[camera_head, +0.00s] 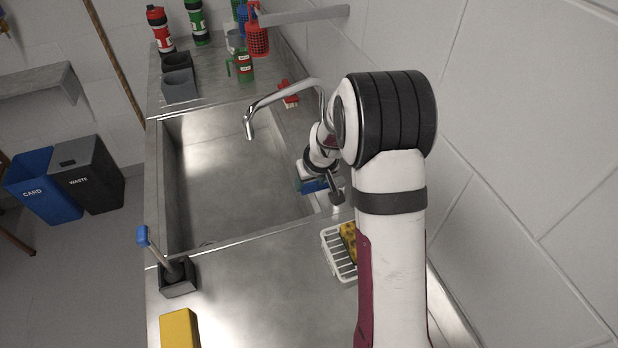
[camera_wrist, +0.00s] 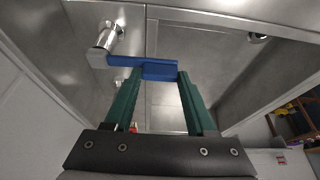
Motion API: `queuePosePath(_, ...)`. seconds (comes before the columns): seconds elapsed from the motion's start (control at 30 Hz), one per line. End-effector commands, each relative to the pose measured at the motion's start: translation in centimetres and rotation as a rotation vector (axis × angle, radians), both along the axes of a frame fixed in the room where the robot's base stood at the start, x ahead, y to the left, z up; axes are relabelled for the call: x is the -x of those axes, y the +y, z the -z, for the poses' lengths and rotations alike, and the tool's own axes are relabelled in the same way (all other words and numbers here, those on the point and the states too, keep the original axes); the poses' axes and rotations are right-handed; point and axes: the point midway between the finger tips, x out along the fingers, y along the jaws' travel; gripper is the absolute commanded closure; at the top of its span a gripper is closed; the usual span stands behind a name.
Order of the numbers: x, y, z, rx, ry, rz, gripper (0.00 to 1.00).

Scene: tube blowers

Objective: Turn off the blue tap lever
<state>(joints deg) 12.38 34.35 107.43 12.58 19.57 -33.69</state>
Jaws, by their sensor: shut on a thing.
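The blue tap lever (camera_wrist: 146,66) crosses between my gripper's green fingertips (camera_wrist: 160,74) in the wrist view. Its left end joins a chrome tap body (camera_wrist: 107,38). My gripper is shut on the lever near its free end. In the head view the blue lever (camera_head: 314,185) shows low at the right side of the sink, partly covered by my arm. The chrome spout (camera_head: 285,93) arches over the sink. The fingertips are hard to make out in the head view.
The sink basin (camera_head: 230,165) is empty. A white rack (camera_head: 333,250) with a yellow sponge (camera_head: 348,237) stands near my arm. A blue-handled brush (camera_head: 143,237) stands in a dark holder (camera_head: 177,283) at the front left. Bottles and cups stand at the back. A tiled wall is on the right.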

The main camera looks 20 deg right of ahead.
Motion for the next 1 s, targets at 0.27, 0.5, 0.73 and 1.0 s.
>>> queuePosePath(0.27,0.1,0.0,0.0,0.001,0.002,-0.006,0.42)
queuePosePath(0.5,0.1,0.0,0.0,0.001,0.002,-0.006,0.14)
queuePosePath(0.73,0.1,0.0,-0.1,0.002,0.001,-0.005,0.14)
queuePosePath(1.0,2.2,-0.1,-5.4,0.003,-0.005,-0.004,0.14)
